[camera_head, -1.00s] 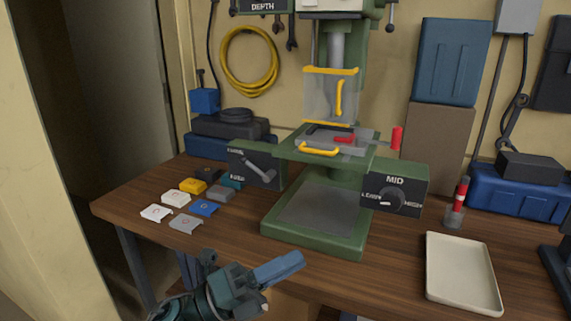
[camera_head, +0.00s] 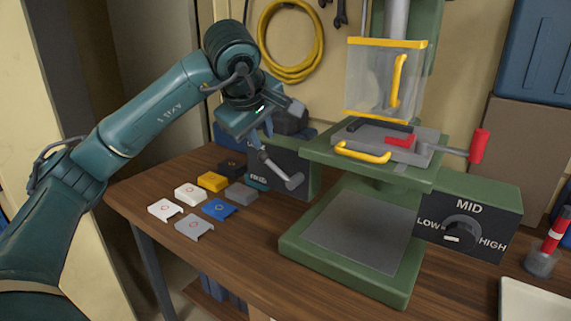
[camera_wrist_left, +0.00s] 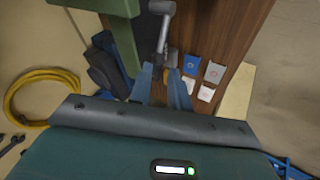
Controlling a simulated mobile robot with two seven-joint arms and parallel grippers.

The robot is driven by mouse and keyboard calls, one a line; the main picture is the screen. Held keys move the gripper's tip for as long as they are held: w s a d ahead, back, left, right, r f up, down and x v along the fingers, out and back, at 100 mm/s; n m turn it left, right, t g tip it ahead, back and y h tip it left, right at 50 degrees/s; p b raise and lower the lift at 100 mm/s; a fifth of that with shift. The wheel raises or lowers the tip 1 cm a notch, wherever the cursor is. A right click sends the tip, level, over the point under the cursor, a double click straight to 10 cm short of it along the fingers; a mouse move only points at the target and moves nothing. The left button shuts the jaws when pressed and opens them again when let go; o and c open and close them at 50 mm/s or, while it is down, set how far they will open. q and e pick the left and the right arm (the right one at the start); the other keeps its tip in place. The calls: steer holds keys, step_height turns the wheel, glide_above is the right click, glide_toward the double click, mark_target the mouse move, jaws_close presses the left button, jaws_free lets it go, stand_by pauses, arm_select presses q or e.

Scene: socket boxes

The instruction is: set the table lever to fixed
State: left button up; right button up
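The table lever (camera_head: 283,172) is a grey bar with a round knob end on a black panel (camera_head: 296,157) at the drill press's left side. It slants down to the right in the head view. The panel's small lettering is hard to read, and its upper part is hidden by my arm. My left gripper (camera_head: 262,137) points down just above the lever's pivot end. In the left wrist view the lever (camera_wrist_left: 164,32) lies ahead of the parted fingers (camera_wrist_left: 163,73), with its lower end near the gap. I cannot tell whether they touch. My right gripper is out of view.
The drill press base (camera_head: 345,290) stands right of the lever, under the green table with its yellow handle (camera_head: 363,153). Several coloured plates (camera_head: 219,209) lie on the bench at the left. A MID dial panel (camera_head: 468,222) and red knob (camera_head: 479,146) are at the right.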

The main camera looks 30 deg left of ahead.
mark_target(271, 164)
arm_select(q)
steer(key=x, duration=1.2)
steer(key=shift+d+f, duration=0.1)
steer(key=shift+f, duration=0.25)
jaws_close()
